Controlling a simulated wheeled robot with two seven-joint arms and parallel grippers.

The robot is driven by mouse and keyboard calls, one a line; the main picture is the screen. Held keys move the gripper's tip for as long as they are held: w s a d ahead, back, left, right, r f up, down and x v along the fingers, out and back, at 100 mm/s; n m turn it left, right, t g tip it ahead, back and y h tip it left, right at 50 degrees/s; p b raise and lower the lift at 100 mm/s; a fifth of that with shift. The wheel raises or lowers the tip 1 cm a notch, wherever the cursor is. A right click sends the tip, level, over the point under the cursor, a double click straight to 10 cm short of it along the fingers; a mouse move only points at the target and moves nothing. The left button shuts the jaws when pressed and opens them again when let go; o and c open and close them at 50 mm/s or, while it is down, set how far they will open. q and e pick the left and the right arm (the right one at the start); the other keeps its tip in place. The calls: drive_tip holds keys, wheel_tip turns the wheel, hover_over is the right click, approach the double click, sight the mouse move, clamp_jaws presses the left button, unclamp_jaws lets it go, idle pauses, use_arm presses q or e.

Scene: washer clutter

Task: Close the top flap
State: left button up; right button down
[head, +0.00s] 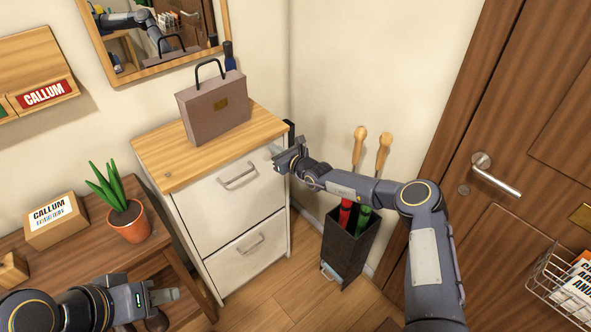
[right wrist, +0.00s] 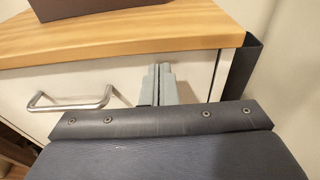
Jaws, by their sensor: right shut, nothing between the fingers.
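The white cabinet has a top flap (head: 215,203) with a metal handle (head: 238,177). The flap stands upright under the wooden top (head: 212,147), and I see no clear gap along its upper edge. My right gripper (head: 276,154) is shut and empty at the flap's upper right corner. In the right wrist view its fingertips (right wrist: 158,82) point at the flap front (right wrist: 120,83), just below the wooden top; I cannot tell whether they touch it. My left gripper (head: 172,295) is low at the left, away from the cabinet; its jaw opening is unclear.
A lower flap (head: 245,250) sits beneath and looks shut. A briefcase (head: 215,108) stands on the cabinet top. A dark umbrella stand (head: 346,250) is right of the cabinet, under my right arm. A potted plant (head: 127,220) and a box (head: 55,220) stand on the left table.

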drive_tip(key=f+v, duration=0.2)
drive_tip(key=v, duration=1)
drive_tip(key=s+r+n+g+y, duration=0.1)
drive_tip(key=s+r+n+y, duration=0.15)
drive_tip(key=r+n, duration=0.35)
drive_tip(key=s+r+n+g+y, duration=0.15)
drive_tip(key=s+r+n, duration=0.25)
drive_tip(key=r, duration=0.4)
drive_tip(key=s+r+n+g+h, duration=0.1)
drive_tip(key=s+r+n+g, duration=0.1)
drive_tip(key=s+r+n, duration=0.3)
drive_tip(key=s+r+n+g, duration=0.2)
drive_tip(key=s+n, duration=0.1)
drive_tip(key=s, duration=0.4)
drive_tip(key=s+d+f+n+h, duration=0.1)
drive_tip(key=s+d+n+h, duration=0.2)
drive_tip(key=s, duration=0.6)
drive_tip(key=s+d+f+n+h, duration=0.1)
drive_tip(key=s+d+n+h, duration=0.2)
drive_tip(key=s+d, duration=0.3)
drive_tip(key=s+d+f+n+g+h, duration=0.1)
drive_tip(key=s+d, duration=0.4)
drive_tip(key=s, duration=0.7)
drive_tip(key=shift+s+f+n+h, duration=0.2)
drive_tip(key=shift+f+n+h, duration=0.35)
drive_tip(key=shift+n+h, duration=0.4)
drive_tip(key=shift+d, duration=0.1)
